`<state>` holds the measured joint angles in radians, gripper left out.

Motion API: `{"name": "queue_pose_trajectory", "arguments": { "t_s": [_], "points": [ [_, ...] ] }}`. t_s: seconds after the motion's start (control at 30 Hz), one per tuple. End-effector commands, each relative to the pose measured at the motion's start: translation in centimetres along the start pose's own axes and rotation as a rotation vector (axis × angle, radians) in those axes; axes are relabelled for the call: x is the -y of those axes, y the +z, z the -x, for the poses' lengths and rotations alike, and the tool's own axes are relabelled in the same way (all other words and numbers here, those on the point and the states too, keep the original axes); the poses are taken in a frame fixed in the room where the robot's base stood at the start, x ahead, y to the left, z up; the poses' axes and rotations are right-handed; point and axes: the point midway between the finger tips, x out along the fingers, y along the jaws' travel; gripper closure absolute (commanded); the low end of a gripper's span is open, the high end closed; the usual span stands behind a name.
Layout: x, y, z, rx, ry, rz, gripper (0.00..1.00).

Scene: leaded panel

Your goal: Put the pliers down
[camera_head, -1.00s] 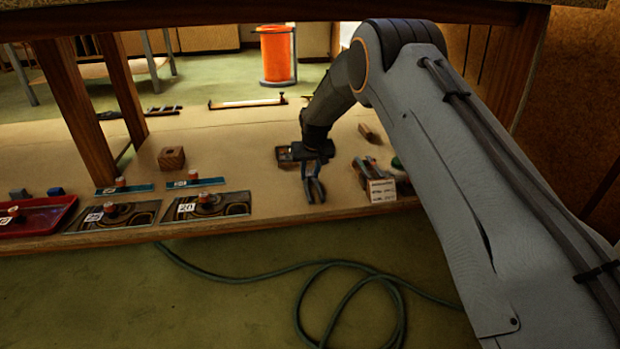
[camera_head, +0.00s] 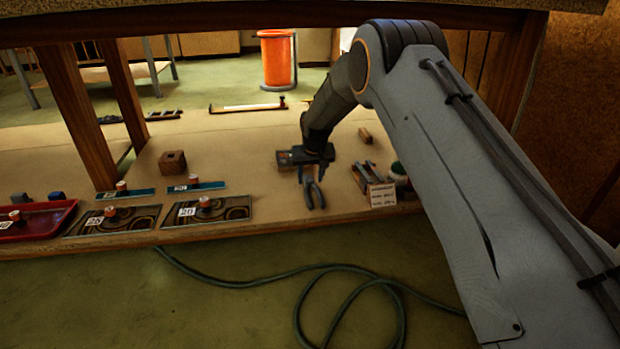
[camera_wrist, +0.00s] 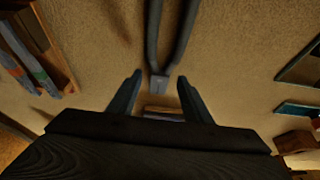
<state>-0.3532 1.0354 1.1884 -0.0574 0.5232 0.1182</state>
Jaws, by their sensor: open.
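The pliers (camera_head: 313,193) are on the bench top below my gripper in the head view, handles toward the front edge. In the wrist view the dark pliers (camera_wrist: 157,60) show with handles spread toward the top of the picture and the narrow end just between the fingertips. My gripper (camera_head: 313,170) is low over the bench. Its two fingers (camera_wrist: 160,90) stand apart in the wrist view, with gaps on both sides of the pliers. Whether the pliers lie fully flat is hard to tell.
A wooden tool rack (camera_head: 367,176) with a white card (camera_head: 381,195) stands to the right. A wooden block (camera_head: 173,163), numbered panels (camera_head: 236,212) and a red tray (camera_head: 52,226) lie to the left. A hose (camera_head: 340,268) lies on the floor. Bench between block and gripper is clear.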

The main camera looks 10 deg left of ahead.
Motion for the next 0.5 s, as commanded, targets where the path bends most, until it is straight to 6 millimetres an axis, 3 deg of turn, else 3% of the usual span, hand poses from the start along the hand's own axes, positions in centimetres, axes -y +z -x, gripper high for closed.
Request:
{"name": "queue_pose_trajectory", "arguments": {
  "t_s": [0.3, 0.5],
  "points": [
    [0.0, -0.2, 7.1, -0.003, 0.0, 0.0, 0.55],
    [0.0, -0.1, 9.9, -0.002, 0.0, 0.0, 0.55]
  ]
}}
